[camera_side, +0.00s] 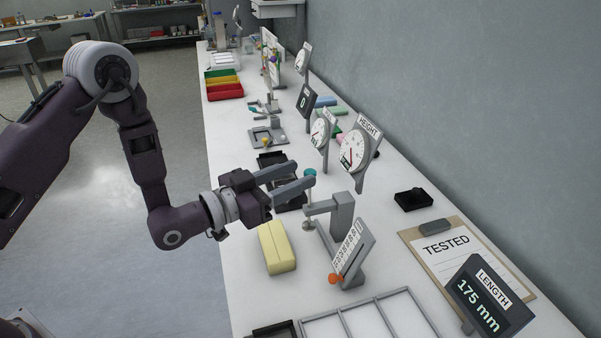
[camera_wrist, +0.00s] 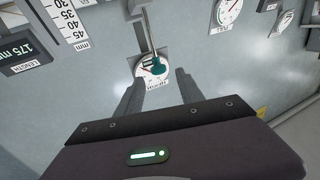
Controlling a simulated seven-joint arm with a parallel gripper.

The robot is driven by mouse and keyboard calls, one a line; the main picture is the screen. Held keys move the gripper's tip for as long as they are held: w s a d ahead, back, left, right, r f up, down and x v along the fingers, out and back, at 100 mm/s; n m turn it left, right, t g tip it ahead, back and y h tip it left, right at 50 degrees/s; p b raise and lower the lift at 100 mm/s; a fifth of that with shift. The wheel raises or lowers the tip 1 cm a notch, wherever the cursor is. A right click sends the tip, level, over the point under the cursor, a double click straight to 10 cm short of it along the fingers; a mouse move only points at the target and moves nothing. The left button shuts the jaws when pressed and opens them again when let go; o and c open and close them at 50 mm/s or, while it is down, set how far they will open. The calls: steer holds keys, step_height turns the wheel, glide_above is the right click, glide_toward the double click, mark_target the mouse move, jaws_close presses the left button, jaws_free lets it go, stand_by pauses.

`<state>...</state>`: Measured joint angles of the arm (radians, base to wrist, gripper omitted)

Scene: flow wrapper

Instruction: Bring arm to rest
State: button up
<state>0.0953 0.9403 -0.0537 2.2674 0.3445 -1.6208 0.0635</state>
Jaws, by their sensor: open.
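My gripper (camera_side: 293,180) is raised over the white bench (camera_side: 226,183), its two fingers apart with nothing between them. In the side view a teal knob (camera_side: 309,178) on the grey height gauge stand (camera_side: 343,214) shows just past the fingertips. In the wrist view the fingers (camera_wrist: 157,85) point toward the same teal knob (camera_wrist: 158,67) and the height dial (camera_wrist: 150,72). I cannot tell whether a finger touches the knob. A pale yellow block (camera_side: 276,247) lies on the bench below my gripper, apart from it.
A slanted scale with an orange knob (camera_side: 336,279) stands near the front. A length display (camera_side: 487,297) reads 175 mm, beside a clipboard marked TESTED (camera_side: 447,244). A divided tray (camera_side: 375,316) lies at the front edge. Dials on posts (camera_side: 359,148) line the wall side. Open floor (camera_side: 110,290) lies left of the bench.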

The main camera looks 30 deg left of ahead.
steer(key=s+a+r+n+g+y, duration=0.2)
steer(key=s+a+r+g+y, duration=0.3)
steer(key=a+r, duration=0.5)
steer(key=s+a+n+g+y, duration=0.1)
steer(key=s+a+g, duration=0.1)
steer(key=s, duration=1.2)
steer(key=s+a+n+g+y, duration=0.2)
steer(key=s+g, duration=0.1)
steer(key=s, duration=1.2)
steer(key=shift+a, duration=0.15)
